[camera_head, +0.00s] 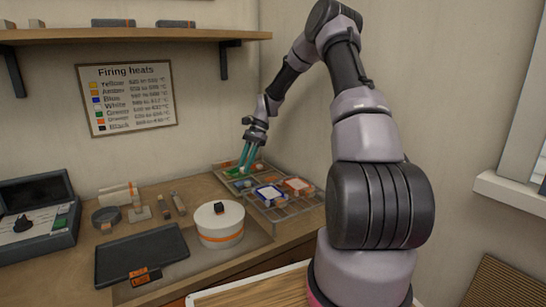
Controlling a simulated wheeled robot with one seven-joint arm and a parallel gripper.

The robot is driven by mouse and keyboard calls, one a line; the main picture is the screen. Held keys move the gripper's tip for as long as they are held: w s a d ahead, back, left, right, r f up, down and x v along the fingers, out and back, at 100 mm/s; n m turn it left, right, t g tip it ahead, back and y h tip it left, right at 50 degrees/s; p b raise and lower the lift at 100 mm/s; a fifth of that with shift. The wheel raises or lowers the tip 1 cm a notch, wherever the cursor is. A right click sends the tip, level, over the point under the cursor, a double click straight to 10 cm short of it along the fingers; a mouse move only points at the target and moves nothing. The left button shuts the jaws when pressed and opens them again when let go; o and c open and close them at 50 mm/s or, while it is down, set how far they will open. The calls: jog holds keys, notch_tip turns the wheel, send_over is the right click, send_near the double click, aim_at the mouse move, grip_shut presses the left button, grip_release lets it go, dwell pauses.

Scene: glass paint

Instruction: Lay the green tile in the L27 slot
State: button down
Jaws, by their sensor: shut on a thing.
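My gripper (244,166), with long teal fingers, points down over the far end of the wire rack (291,211). It is shut on the green tile (234,172), which shows low at the fingertips. The fingers hide part of the tile, and I cannot tell whether it touches the rack. A white tile with a blue rim (270,194) and one with an orange rim (298,185) lie on the rack nearer to me. Slot labels are too small to read, so I cannot tell which slot is L27.
A white round turntable (219,222) with a small black block stands left of the rack. A dark tray (141,255), an open case (38,218), tape roll (106,216) and small tools lie further left. A shelf (130,35) hangs above; the wall is close behind the rack.

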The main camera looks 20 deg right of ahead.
jog(key=w+d+f+m+t+h, duration=0.15)
jog(key=w+d+m+t, duration=0.35)
jog(key=m, duration=0.6)
jog(key=w+d+f+m+t+h, duration=0.1)
jog(key=w+d+m+t+h, duration=0.15)
jog(key=d+m+t, duration=0.6)
jog(key=shift+s+a+f+m+g+h, duration=0.1)
jog(key=shift+a+f+m+g, duration=0.3)
jog(key=shift+f+g, duration=0.4)
jog(key=shift+a+f+m+g+h, duration=0.1)
jog(key=shift+a+f+m+g, duration=0.3)
jog(key=shift+f, duration=0.65)
jog(key=shift+s+a+f+m+g+h, duration=0.1)
jog(key=shift+a+f+m+g, duration=0.25)
jog(key=shift+f+g, duration=0.5)
jog(key=shift+f, duration=0.15)
jog(key=shift+a, duration=0.1)
jog(key=c, duration=0.6)
grip_release()
jog(key=shift+r, duration=3.5)
